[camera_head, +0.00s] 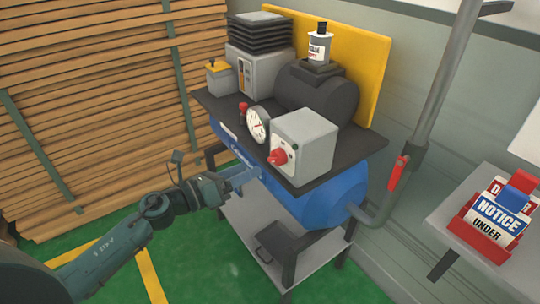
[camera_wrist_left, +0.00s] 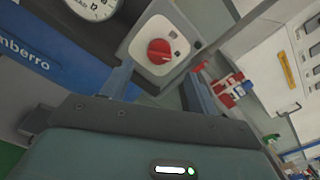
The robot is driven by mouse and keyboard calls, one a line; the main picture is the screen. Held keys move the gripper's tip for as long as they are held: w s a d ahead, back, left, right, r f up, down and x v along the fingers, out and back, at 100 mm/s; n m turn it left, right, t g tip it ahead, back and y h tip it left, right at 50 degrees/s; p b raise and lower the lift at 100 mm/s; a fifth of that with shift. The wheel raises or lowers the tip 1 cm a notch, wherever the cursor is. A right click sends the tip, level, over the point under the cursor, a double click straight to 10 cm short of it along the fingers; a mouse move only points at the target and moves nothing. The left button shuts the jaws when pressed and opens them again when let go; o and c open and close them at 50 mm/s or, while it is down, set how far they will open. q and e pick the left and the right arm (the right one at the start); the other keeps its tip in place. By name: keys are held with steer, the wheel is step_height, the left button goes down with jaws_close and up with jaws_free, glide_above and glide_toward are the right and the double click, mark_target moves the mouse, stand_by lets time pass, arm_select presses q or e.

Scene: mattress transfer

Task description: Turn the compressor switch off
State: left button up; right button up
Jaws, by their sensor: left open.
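The compressor switch is a red rotary knob (camera_head: 278,157) on the front face of a light grey box (camera_head: 309,140) on the compressor's dark top plate. My left gripper (camera_head: 243,180) is in front of the blue tank (camera_head: 331,194), lower and to the left of the knob, apart from it. In the left wrist view the red knob (camera_wrist_left: 159,51) shows between and beyond the two fingers of my left gripper (camera_wrist_left: 158,82). The fingers are spread, with nothing between them. My right gripper is not in view.
A round gauge (camera_head: 257,125) stands just left of the switch box. A pipe with a red handle (camera_head: 397,174) rises at the right. A side table (camera_head: 437,222) holds red and blue notice tags (camera_head: 499,216). Stacked planks (camera_head: 90,90) line the left. Green floor lies open in front.

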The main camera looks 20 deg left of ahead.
mark_target(271, 159)
arm_select(q)
steer(key=p+x, duration=0.1)
steer(key=x, duration=0.6)
steer(key=shift+w+d, duration=0.2)
steer(key=shift+w, duration=0.05)
steer(key=shift+c, duration=0.3)
steer(key=c, duration=0.9)
